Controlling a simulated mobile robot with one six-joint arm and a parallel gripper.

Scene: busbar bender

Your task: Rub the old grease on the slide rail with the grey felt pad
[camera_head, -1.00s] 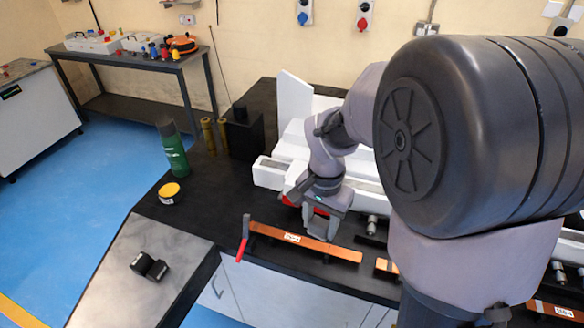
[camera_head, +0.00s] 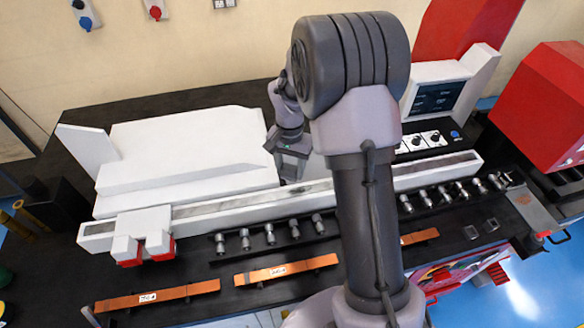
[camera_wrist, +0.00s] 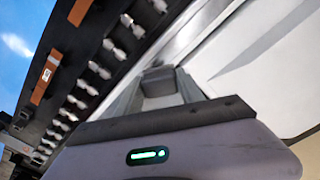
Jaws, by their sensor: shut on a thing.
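The slide rail (camera_head: 235,205) is a long white bar with a grey strip along its top, running across the bench in the head view. A dark smudge (camera_head: 313,187) shows on the strip just right of my gripper (camera_head: 290,179). My gripper points down at the middle of the rail, at or just above it; contact cannot be told. In the wrist view, my gripper is shut on a small grey block, the felt pad (camera_wrist: 159,80). In the head view the pad is hard to make out at the fingertips.
White blocks with red parts (camera_head: 145,246) sit on the rail's left end. A row of metal tools (camera_head: 270,233) stands in front of the rail, with copper bars (camera_head: 285,269) nearer the edge. A white housing (camera_head: 185,150) rises behind, and a control panel (camera_head: 425,138) is at right.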

